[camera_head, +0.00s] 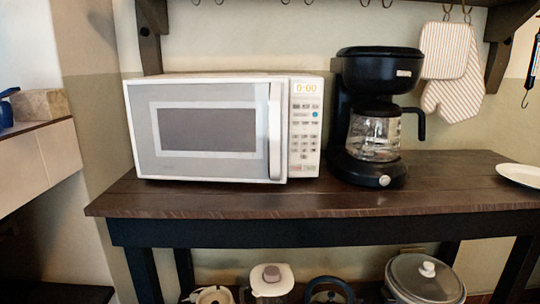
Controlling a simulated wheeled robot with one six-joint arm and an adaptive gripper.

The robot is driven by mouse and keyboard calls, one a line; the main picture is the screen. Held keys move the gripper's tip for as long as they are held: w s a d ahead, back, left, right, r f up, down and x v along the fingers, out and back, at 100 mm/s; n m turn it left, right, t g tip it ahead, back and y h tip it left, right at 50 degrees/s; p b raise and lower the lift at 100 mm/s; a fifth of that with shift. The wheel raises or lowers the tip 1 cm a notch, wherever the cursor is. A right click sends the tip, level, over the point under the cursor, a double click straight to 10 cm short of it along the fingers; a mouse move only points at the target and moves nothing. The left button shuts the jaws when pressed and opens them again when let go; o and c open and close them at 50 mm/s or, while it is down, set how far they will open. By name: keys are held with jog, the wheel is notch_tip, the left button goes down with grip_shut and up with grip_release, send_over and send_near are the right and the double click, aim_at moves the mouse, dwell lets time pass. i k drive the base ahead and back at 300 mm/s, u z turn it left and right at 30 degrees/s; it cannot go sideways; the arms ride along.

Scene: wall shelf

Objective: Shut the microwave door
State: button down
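A white microwave (307,130) stands on the dark wooden table, left of the middle. Its door (205,170) has a dark window and a tall white handle (275,130) on the right side. The door's right edge seems to stand a little forward of the control panel, so it looks slightly ajar. The gap itself is hard to see. The display reads 0:00. My gripper is not in view, and nothing covers the door.
A black coffee maker (375,75) with a glass carafe stands close right of the microwave. A white plate (520,175) lies at the table's (440,185) right end. Striped oven mitts (455,95) hang behind. Pots (425,278) sit below. The table front is clear.

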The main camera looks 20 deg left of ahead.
aim_at(243, 116)
jog(key=u, duration=1.8)
jog(key=k, duration=0.7)
jog(key=z, duration=1.55)
